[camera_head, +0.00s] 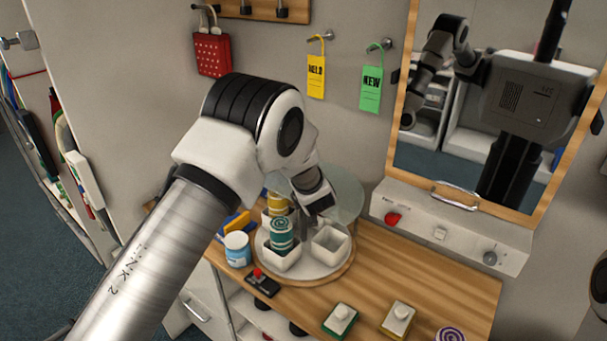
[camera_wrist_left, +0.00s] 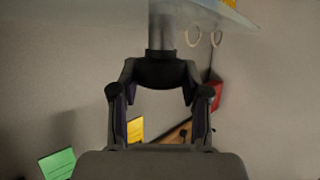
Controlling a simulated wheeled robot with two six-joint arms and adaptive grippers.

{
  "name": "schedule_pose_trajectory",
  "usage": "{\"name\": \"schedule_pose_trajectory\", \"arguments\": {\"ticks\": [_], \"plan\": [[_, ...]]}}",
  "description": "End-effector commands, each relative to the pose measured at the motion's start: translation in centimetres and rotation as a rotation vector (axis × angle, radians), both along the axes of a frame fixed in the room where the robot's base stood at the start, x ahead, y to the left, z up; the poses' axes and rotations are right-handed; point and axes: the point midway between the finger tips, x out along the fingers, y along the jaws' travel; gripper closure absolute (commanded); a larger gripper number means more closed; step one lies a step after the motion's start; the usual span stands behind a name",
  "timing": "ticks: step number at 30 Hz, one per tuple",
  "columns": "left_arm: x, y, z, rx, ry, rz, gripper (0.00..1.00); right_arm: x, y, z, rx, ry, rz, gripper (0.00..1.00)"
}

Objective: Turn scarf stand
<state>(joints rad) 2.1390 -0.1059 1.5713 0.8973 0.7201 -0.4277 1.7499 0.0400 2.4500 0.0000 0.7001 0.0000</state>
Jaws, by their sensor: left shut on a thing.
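The round stand (camera_head: 333,272) sits on the wooden counter. It has a pale turntable with white square bins and a clear glass disc (camera_head: 347,190) above. A teal striped scarf roll (camera_head: 282,236) stands in the front left bin, and a yellow roll (camera_head: 277,203) is behind it. The front right bin (camera_head: 330,245) looks empty. My left gripper (camera_head: 322,203) is at the stand's middle, partly hidden by my arm.
A blue-and-white tin (camera_head: 237,249) and a joystick box (camera_head: 262,282) stand close left of the stand. A mirror (camera_head: 480,110) and switch panel (camera_head: 455,232) are behind right. Bare counter lies right of the stand.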

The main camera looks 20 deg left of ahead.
Motion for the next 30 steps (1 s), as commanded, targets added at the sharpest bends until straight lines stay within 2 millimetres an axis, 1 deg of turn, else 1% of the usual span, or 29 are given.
{"name": "schedule_pose_trajectory", "arguments": {"ticks": [1,7,8,9,10,20,23,27,30], "plan": [[0.3,0.1,0.6,0.003,-0.013,0.001,1.00,0.0,0.0,0.0,0.000,0.000,0.000,1.00],[0.3,0.1,0.6,0.004,-0.014,0.001,1.00,0.0,0.0,0.0,0.000,0.000,0.000,1.00],[0.3,0.1,0.6,0.004,-0.014,0.001,0.47,0.0,0.0,0.0,0.000,0.000,0.000,1.00],[0.3,0.1,0.6,0.003,-0.013,0.001,0.33,0.0,0.0,0.0,0.000,0.000,0.000,1.00],[0.2,0.1,0.6,0.003,-0.012,0.001,0.28,0.0,0.0,0.0,0.000,0.000,0.000,1.00],[-0.1,-0.1,0.4,0.002,-0.006,-0.002,0.28,0.0,0.0,0.0,0.000,0.000,0.000,1.00],[-1.1,-0.8,0.9,0.003,-0.004,-0.002,0.28,0.0,0.0,0.0,0.000,0.000,0.000,1.00],[-3.4,-2.2,2.0,0.005,-0.004,-0.003,0.28,0.0,0.0,0.0,0.000,0.000,0.000,1.00],[-4.7,-3.0,2.7,0.004,-0.006,-0.004,0.28,0.0,0.0,0.0,0.000,0.000,0.000,1.00]]}}
